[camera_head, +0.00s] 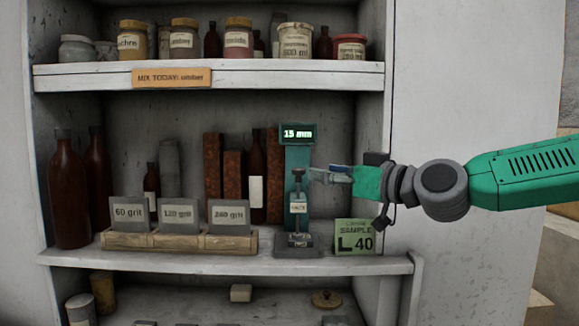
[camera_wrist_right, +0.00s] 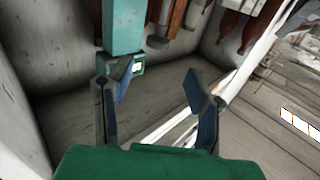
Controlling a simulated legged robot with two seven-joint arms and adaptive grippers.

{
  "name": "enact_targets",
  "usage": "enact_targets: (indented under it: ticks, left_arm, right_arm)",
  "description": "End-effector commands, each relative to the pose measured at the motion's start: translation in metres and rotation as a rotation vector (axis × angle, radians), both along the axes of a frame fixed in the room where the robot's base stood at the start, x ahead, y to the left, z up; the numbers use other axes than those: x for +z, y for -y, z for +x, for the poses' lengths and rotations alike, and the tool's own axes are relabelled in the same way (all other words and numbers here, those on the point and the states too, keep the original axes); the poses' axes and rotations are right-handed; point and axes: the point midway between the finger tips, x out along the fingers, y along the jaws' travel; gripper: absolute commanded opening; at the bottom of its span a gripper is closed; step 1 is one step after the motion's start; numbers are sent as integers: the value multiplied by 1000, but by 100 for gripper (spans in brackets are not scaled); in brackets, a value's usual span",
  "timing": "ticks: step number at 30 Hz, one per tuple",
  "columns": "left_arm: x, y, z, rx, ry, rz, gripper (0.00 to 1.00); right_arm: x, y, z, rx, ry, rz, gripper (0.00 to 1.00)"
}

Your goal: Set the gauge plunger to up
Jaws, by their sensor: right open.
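The gauge (camera_head: 298,158) is a teal upright stand on the middle shelf, with a lit display (camera_head: 297,134) reading "15 mm" at its top. Its plunger (camera_head: 298,185), a dark rod with a round black knob, stands upright in front of the column above a dark base (camera_head: 298,245). My right gripper (camera_head: 325,174) is just right of the plunger at about knob height. In the right wrist view, its fingers (camera_wrist_right: 158,82) are spread apart with nothing seen between them. The gauge's teal column (camera_wrist_right: 124,28) is beyond the left finger there. My left gripper is not in view.
A green sample card (camera_head: 355,236) marked 40 stands right of the gauge. A wooden holder (camera_head: 180,243) with grit blocks is to the left. Bottles and rusty blocks stand behind. The upper shelf (camera_head: 110,76) with jars is above; the cabinet's side wall is close on the right.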

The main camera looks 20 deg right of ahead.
Motion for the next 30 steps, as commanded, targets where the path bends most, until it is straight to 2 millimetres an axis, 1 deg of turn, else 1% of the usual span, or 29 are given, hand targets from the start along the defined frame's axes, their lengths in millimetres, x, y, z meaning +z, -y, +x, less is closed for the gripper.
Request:
enact_targets:
  ticks: [1, 2, 6, 10, 13, 17, 25, 26, 27, 29, 30]
  left_arm:
    - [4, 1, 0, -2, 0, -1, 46]
    - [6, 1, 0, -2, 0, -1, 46]
    - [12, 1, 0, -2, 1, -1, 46]
    - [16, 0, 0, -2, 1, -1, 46]
    - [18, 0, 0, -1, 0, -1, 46]
    - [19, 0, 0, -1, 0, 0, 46]
    - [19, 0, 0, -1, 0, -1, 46]
    - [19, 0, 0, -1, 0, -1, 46]
    - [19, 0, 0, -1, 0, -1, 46]
    - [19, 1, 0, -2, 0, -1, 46]
    - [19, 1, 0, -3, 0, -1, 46]
  right_arm:
    - [-1, -5, 11, -1, -5, -2, 46]
    - [-1, -8, 17, -2, -6, -1, 46]
    - [1, -34, 40, 2, -5, -9, 46]
    - [3, -55, 56, 3, -3, -18, 46]
    - [4, -65, 65, 2, -1, -20, 46]
    - [2, -66, 73, 2, -3, -19, 46]
    - [0, -49, 71, 5, -3, -4, 46]
    - [0, -48, 70, 5, -3, -4, 39]
    - [0, -47, 70, 4, -2, -2, 25]
    - [0, -47, 70, 3, -2, -3, 4]
    - [1, -48, 71, 2, -2, -3, 0]
